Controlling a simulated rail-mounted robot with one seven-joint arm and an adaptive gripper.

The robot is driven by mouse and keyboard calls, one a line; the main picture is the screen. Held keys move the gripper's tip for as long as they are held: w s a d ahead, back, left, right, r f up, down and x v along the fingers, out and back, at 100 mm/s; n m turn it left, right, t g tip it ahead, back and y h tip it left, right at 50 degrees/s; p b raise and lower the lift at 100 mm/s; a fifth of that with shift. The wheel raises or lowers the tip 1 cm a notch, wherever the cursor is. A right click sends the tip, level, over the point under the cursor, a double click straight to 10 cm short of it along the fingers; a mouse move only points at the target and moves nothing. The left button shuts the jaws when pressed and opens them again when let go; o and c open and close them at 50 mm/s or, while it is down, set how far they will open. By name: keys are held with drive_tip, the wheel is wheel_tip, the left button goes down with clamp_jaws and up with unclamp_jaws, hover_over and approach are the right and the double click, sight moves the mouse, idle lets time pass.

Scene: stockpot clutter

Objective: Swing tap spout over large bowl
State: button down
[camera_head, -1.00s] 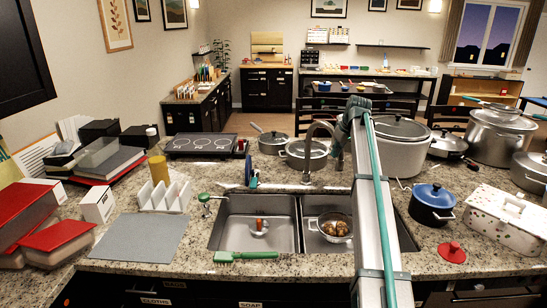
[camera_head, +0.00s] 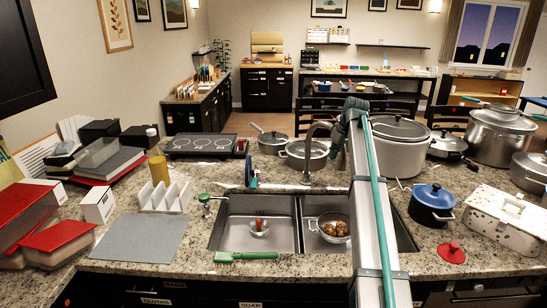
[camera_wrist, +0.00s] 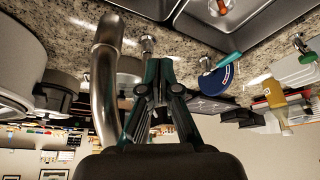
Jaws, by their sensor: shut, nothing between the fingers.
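The grey metal tap (camera_head: 308,160) stands behind the sink, and its curved spout arches to the right toward my gripper. In the upside-down wrist view the spout (camera_wrist: 104,80) is a thick pipe close beside my gripper (camera_wrist: 159,66). The fingers are shut and empty; I cannot tell whether they touch the pipe. A metal bowl with brown round items (camera_head: 333,222) sits in the right basin.
A blue pot (camera_head: 432,203), a large grey pot (camera_head: 400,150) and a speckled box (camera_head: 503,222) stand right of the sink. A lidded pan (camera_head: 303,155) is behind the tap. A green brush (camera_head: 246,256) lies at the front edge.

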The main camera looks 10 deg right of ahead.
drive_tip(key=p+v, duration=0.3)
drive_tip(key=v, duration=0.5)
idle(0.4)
